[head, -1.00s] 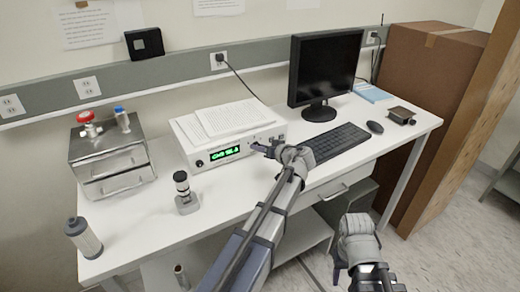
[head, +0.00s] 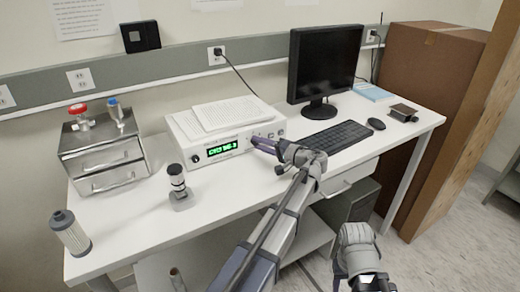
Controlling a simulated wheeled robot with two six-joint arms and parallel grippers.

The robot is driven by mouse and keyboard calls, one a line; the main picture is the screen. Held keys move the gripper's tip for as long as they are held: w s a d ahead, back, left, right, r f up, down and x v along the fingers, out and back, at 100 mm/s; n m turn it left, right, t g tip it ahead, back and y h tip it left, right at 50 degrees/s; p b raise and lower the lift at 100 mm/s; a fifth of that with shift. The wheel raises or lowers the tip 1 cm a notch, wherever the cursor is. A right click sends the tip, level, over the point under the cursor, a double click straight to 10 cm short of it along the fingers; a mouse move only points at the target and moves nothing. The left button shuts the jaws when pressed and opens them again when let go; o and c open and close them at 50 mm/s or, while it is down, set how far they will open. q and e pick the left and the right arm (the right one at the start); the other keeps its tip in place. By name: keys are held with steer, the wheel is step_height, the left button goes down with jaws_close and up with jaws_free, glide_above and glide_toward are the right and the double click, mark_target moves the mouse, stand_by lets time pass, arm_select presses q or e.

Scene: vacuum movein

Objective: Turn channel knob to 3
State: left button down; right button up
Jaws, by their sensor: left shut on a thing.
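The white controller box (head: 203,160) stands on the bench with a green lit display (head: 222,149) on its front; the digits are too small to read surely. Small knobs and sockets (head: 281,132) sit on the right part of its front. My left gripper (head: 258,144) is at that front, right of the display, with its fingers shut on what appears to be the channel knob. The fingers hide that knob, so its pointer cannot be seen. My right gripper (head: 338,268) hangs low in front of the bench, away from the box; its fingers are barely visible.
Papers (head: 225,115) lie on the box. A keyboard (head: 338,139), monitor (head: 325,65) and mouse (head: 376,124) are to the right. A metal drawer unit (head: 105,155), a small valve part (head: 178,188) and a grey cylinder (head: 70,233) are to the left. The bench front middle is clear.

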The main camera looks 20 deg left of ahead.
arm_select(q)
steer(key=shift+f+m+y+b, duration=0.25)
steer(key=shift+m+y+b, duration=0.45)
steer(key=shift+m+b, duration=0.8)
steer(key=shift+m, duration=0.3)
steer(key=c, duration=0.5)
jaws_free()
steer(key=shift+r, duration=0.1)
steer(key=shift+v, duration=3.95)
